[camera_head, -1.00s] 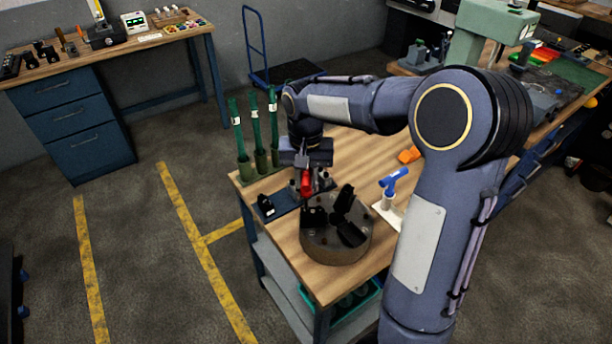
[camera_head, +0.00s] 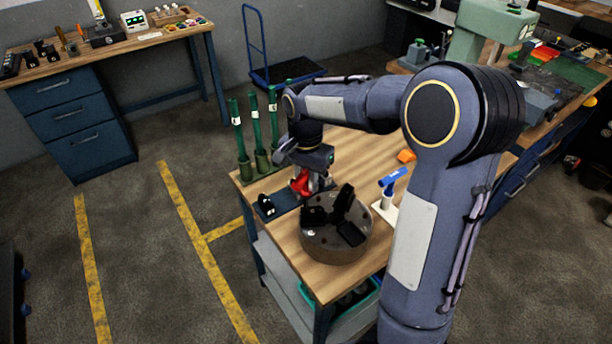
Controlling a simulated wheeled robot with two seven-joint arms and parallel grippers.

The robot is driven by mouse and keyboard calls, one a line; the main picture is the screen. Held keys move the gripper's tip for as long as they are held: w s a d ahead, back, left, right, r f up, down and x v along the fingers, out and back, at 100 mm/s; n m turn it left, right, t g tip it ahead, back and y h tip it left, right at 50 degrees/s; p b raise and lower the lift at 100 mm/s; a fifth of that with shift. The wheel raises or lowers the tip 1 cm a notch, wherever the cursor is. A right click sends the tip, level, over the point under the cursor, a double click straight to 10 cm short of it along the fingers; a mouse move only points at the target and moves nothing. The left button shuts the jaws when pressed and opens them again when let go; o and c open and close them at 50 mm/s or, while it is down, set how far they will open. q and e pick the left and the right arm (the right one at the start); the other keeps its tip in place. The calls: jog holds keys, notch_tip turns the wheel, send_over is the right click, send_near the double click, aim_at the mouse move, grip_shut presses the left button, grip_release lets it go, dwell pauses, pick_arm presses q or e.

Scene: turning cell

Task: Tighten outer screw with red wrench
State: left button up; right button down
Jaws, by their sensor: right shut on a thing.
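My right gripper (camera_head: 308,178) points down over the far left part of the wooden workbench (camera_head: 290,240). It is shut on the red wrench (camera_head: 301,183), which shows as a small red piece at the fingers. The wrench sits just behind the round grey chuck (camera_head: 335,242) with black jaws (camera_head: 343,203). I cannot tell whether the wrench touches anything below it. The outer screw is too small or hidden to make out. My left gripper is not in view.
Several green tubes (camera_head: 256,125) stand in holders at the bench's far left corner. A black block (camera_head: 266,205) lies on a dark blue plate. A blue-handled tool (camera_head: 392,180) stands on a white base to the right. An orange piece (camera_head: 406,156) lies behind it.

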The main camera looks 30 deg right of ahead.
jog(key=shift+r+m, duration=0.1)
jog(key=shift+m, duration=0.9)
jog(key=shift+m+p, duration=0.3)
jog(key=shift+m, duration=0.2)
jog(key=shift+m+p, duration=0.35)
jog(key=shift+m, duration=1.05)
